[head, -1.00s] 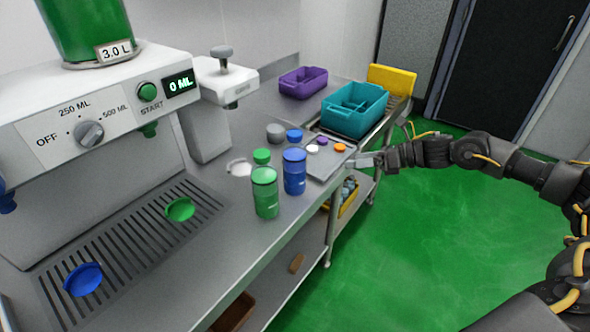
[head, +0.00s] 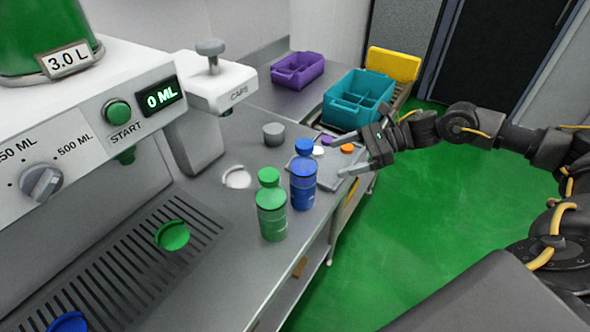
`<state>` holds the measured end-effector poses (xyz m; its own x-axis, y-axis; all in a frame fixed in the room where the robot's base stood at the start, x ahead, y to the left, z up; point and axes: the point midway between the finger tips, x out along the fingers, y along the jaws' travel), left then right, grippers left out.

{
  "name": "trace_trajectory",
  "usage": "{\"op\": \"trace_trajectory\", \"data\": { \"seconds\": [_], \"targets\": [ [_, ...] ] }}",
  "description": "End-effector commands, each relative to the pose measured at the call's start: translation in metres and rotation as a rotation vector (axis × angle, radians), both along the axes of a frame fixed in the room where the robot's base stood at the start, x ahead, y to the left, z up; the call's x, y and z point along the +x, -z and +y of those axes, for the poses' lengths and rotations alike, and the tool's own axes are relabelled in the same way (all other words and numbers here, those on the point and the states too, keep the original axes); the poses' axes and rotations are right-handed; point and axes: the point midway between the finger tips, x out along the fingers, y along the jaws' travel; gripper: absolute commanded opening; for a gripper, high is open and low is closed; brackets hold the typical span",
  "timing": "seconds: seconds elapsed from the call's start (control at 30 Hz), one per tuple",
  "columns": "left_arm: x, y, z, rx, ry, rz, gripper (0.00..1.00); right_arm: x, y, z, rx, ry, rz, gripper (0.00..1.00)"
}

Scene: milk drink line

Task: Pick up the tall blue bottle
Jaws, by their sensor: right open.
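The blue bottle (head: 303,188) stands upright on the grey counter, with a narrower blue top above its body. A green bottle (head: 271,215) of similar shape stands just to its left and nearer to me. My right gripper (head: 351,160) is open and empty, to the right of the blue bottle and apart from it. Its pale finger shows over the right edge of the counter, by the small grey tray (head: 327,180). My left gripper is out of view.
Small coloured discs lie on the grey tray behind the bottles. A grey cylinder (head: 273,133), a purple bin (head: 297,70) and a teal crate (head: 350,115) stand farther back. The dispenser (head: 70,165) and its drip grate (head: 150,262) fill the left. Green floor is free at right.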

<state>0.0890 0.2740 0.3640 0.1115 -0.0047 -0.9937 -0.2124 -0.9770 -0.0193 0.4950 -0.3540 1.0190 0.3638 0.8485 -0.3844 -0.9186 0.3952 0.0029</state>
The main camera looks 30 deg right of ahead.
Motion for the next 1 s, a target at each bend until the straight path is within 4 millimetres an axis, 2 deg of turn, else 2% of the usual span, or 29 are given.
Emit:
{"op": "trace_trajectory", "data": {
  "seconds": [0.17,0.37,0.53,0.7,0.87,1.0],
  "targets": [
    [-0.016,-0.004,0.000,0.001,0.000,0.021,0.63,0.003,0.001,0.007,0.003,-0.002,0.001,0.87],
    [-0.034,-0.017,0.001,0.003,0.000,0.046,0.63,0.014,0.011,0.034,0.004,-0.001,0.002,0.87],
    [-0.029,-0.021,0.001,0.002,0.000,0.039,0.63,0.020,0.019,0.047,0.002,0.000,0.002,0.87],
    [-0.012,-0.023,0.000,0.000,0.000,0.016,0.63,0.021,0.021,0.050,0.001,0.001,0.002,0.87],
    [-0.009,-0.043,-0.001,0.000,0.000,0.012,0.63,0.026,0.019,0.068,0.004,-0.002,0.002,0.87],
    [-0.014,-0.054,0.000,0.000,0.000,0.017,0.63,0.033,0.028,0.086,0.004,0.000,0.003,0.87]
  ]
}}
